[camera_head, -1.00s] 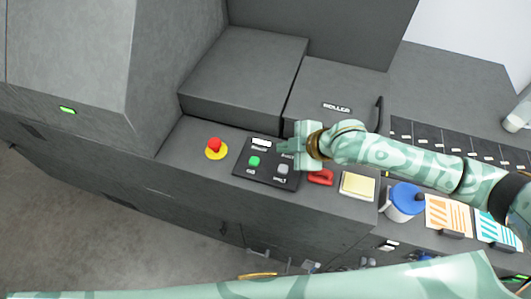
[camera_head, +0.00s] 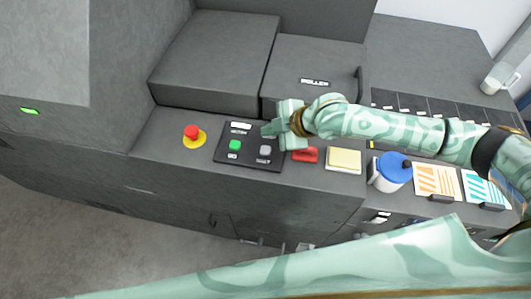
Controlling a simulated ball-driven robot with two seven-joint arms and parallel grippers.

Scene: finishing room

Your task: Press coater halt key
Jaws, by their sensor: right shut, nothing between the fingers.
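The coater's black key panel (camera_head: 245,158) lies on the grey machine's front ledge. On it are a green key (camera_head: 234,145) and, to its right, a grey key (camera_head: 265,151) with a small label below that seems to read HALT. My right gripper (camera_head: 268,131) is shut and empty, its tip over the panel's upper right part, just behind the grey key. I cannot tell its height above the panel; the grey key is uncovered. My left gripper is out of view; a green patterned arm link of mine crosses the bottom.
A red mushroom button (camera_head: 192,132) on a yellow ring stands left of the panel. Right of it are a red handle (camera_head: 304,154), a yellowish pad (camera_head: 343,159), a blue-lidded jar (camera_head: 393,168) and striped cards (camera_head: 437,181). A raised grey block (camera_head: 215,60) stands behind.

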